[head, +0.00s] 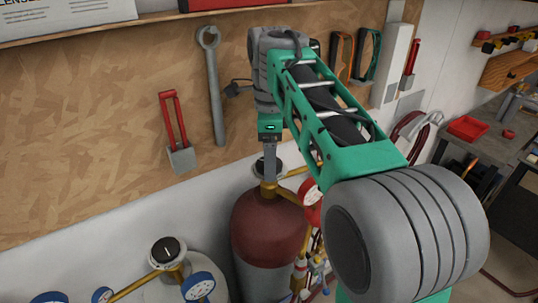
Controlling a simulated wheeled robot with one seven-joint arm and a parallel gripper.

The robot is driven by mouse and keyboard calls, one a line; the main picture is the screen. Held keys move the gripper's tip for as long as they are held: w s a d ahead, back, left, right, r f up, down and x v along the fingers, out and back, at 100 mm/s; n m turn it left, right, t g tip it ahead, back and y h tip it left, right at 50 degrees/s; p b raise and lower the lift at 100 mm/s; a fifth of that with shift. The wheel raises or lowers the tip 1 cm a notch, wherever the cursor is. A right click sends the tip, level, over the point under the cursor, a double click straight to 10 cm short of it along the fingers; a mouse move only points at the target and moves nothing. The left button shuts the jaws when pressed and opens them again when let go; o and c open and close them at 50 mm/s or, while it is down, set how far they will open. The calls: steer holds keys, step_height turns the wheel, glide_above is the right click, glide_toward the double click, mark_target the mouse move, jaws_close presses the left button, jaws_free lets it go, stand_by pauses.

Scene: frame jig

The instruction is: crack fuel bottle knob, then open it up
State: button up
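A bottle with a dark red top (268,222) and a grey lower body stands against the wall at the middle. Its dark knob (258,168) sits on a brass valve, partly hidden by my gripper. My gripper (270,174) points down right at this knob, with a grey finger in front of it. I cannot tell whether the fingers grip the knob or how wide they are. A second, pale bottle (205,262) at the lower left has a black-topped knob (167,250) on a brass valve. No label shows which bottle holds fuel.
Gauges with red (311,193) and blue (198,287) rims stand out from the valves. A wrench (212,85) and a red-handled tool (176,130) hang on the wooden board behind. A workbench with a red tray (467,128) is at the right.

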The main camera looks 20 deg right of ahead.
steer(key=shift+f, duration=0.15)
steer(key=c, duration=1.4)
